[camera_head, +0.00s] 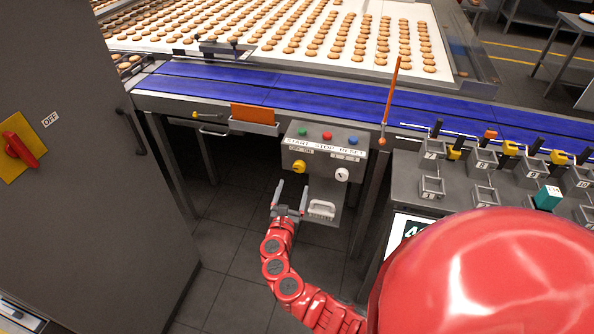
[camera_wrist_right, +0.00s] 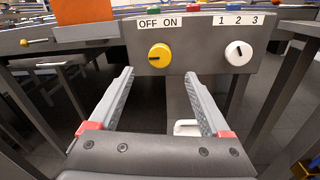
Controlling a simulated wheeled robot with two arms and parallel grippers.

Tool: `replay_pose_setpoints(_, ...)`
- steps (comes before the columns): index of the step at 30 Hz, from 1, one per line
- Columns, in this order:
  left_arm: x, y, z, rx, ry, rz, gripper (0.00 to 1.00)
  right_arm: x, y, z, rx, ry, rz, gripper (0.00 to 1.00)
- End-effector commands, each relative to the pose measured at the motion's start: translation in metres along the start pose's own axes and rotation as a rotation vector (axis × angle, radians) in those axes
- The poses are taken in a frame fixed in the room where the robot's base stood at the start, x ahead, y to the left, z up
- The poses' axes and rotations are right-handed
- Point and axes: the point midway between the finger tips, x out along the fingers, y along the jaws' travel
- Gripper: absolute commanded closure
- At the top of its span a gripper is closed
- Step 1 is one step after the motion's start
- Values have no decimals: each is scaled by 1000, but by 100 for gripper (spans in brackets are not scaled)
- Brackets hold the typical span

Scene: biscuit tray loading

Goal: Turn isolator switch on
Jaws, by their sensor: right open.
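A red rotary handle (camera_head: 19,149) on a yellow plate (camera_head: 12,162) sits on the grey cabinet door at the far left, beside an OFF label (camera_head: 50,119). A yellow knob (camera_head: 299,167) under an OFF ON label is on the grey control box (camera_head: 316,142). In the right wrist view the yellow knob (camera_wrist_right: 159,56) shows just beyond and between the fingertips. My right gripper (camera_head: 292,184) is open and empty, in front of and below the knob, apart from it. It also shows in the wrist view (camera_wrist_right: 158,74). My left gripper is not in view.
A white knob (camera_head: 342,174) marked 1 2 3 is right of the yellow one. Green (camera_head: 303,132), red (camera_head: 327,136) and blue (camera_head: 352,140) buttons sit on top. A blue conveyor (camera_head: 270,92) runs behind. The bench (camera_head: 405,180) is at right; open floor (camera_head: 232,222) lies at left.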

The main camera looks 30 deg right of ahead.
Motion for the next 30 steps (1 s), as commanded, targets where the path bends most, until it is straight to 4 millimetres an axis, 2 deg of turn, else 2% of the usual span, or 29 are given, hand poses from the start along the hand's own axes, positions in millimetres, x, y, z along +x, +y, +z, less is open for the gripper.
replay_pose_setpoints(1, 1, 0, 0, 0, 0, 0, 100, 12, -2, 1, -1, -3, -8, 18)
replay_pose_setpoints(6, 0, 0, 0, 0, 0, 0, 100, 45, -1, 1, 0, -3, -5, 18)
replay_pose_setpoints(12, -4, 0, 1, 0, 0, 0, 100, 72, -1, -1, -1, -2, -2, 18)
replay_pose_setpoints(18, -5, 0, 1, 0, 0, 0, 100, 84, 0, 0, 2, -1, 0, 18)
replay_pose_setpoints(26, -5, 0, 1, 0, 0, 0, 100, 85, 0, 0, 1, 0, 0, 18)
replay_pose_setpoints(27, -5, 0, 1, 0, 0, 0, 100, 85, 0, 0, 1, 0, 0, 20)
replay_pose_setpoints(30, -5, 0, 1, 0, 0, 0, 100, 85, 0, 0, 1, 0, 1, 38)
